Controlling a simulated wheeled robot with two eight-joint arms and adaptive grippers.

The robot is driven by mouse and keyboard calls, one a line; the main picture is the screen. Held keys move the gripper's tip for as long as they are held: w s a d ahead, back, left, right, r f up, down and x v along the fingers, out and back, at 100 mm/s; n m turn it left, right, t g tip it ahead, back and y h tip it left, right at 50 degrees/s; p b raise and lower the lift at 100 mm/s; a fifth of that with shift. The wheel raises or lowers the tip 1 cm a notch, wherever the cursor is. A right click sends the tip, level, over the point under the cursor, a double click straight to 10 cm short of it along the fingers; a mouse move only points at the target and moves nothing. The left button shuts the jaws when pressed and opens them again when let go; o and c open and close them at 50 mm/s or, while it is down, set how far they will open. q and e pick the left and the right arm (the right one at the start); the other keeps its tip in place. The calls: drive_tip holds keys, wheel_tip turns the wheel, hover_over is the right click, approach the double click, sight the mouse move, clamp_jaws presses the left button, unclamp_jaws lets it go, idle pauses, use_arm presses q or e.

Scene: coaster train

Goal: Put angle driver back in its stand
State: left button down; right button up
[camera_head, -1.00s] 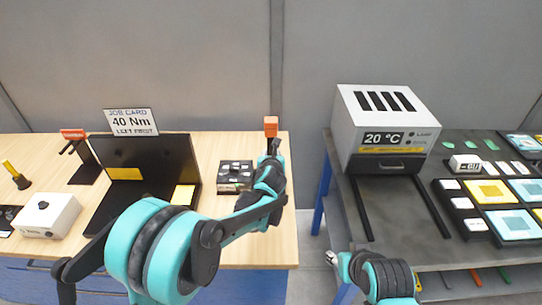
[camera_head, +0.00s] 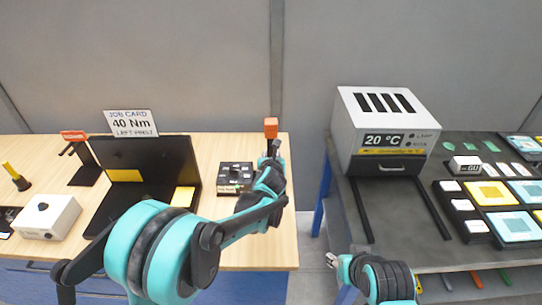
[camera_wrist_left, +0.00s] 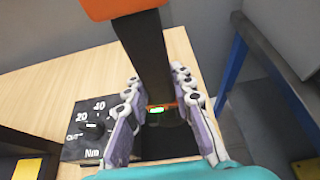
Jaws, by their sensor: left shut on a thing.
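My left gripper (camera_head: 272,160) is at the right end of the wooden table. It is shut on a dark upright tool with an orange block on its end, which I take for the angle driver (camera_head: 271,128). In the left wrist view its dark shaft (camera_wrist_left: 147,55) rises between my two fingers (camera_wrist_left: 155,110), and a small green light shows low between them. I cannot tell whether its lower end touches the table. A black stand with an orange label (camera_head: 84,160) is at the back left. My right gripper (camera_head: 338,262) is low in front of the grey bench; its fingers are too small to judge.
A black torque box (camera_head: 236,177) with a dial sits close left of my left gripper. A black open case (camera_head: 150,160), job card (camera_head: 131,122) and white box (camera_head: 46,217) are farther left. A gap separates the table from the bench with the oven (camera_head: 385,125).

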use_arm(q)
drive_tip(key=shift+f+b, duration=0.6)
drive_tip(key=shift+f, duration=0.1)
idle(0.6)
drive_tip(key=c, duration=1.2)
unclamp_jaws()
drive_tip(key=shift+s, duration=0.1)
